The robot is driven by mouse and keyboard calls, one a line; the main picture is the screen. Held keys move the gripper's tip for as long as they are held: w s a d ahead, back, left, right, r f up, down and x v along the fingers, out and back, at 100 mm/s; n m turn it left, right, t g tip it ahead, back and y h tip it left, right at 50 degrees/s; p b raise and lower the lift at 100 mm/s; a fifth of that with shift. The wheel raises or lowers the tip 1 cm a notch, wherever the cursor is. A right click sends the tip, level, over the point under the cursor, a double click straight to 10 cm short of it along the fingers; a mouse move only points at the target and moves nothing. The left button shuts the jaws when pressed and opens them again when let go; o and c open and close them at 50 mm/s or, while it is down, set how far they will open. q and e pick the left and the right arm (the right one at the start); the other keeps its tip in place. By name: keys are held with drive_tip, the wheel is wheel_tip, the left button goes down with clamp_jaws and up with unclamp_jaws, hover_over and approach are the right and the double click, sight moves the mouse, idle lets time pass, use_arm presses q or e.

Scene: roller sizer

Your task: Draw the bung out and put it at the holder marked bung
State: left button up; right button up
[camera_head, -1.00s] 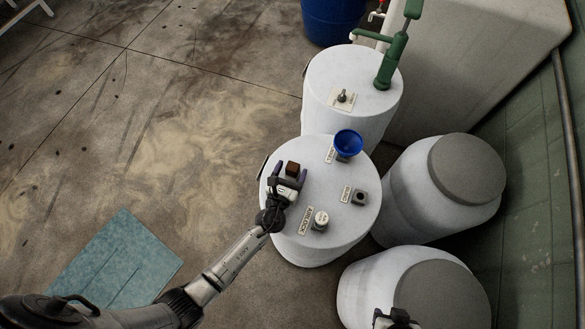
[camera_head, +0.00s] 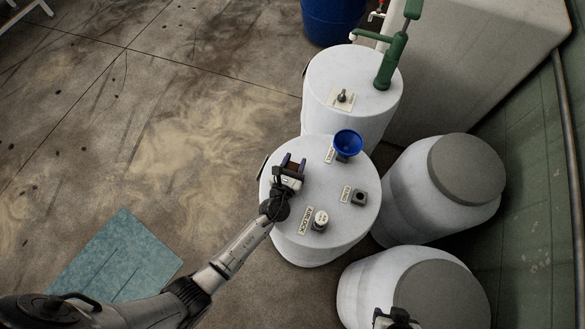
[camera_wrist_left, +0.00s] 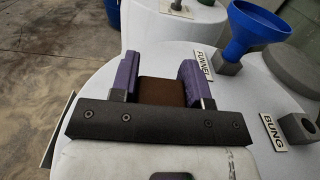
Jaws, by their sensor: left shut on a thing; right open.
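The bung (camera_wrist_left: 161,92) is a brown block on the white drum top (camera_head: 325,187). In the left wrist view it sits between the two purple fingers of my left gripper (camera_wrist_left: 160,78), which is shut on it. My left gripper also shows in the head view (camera_head: 292,162), over the left part of the drum top. I cannot tell whether the bung is still seated. The holder marked bung (camera_head: 359,197) is a grey block with a dark, empty hole, right of my left gripper; it also shows in the left wrist view (camera_wrist_left: 297,127). My right gripper (camera_head: 397,318) is at the bottom edge, fingers barely visible.
A blue funnel (camera_head: 348,142) stands in its holder at the drum's back. A white airlock (camera_head: 320,219) stands in its labelled holder at the front. Another drum with a green pump (camera_head: 391,60) is behind. Grey-lidded drums (camera_head: 467,169) stand to the right.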

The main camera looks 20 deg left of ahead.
use_arm(q)
drive_tip(key=shift+c, duration=1)
wheel_tip(320, 180, up, 5)
drive_tip(key=p, duration=0.5)
drive_tip(key=shift+r, duration=0.15)
drive_tip(key=s+d+r+p, duration=0.5)
drive_tip(key=d, duration=0.5)
drive_tip(key=shift+d+r, duration=0.3)
drive_tip(key=shift+r, duration=0.05)
drive_tip(key=shift+w, duration=0.1)
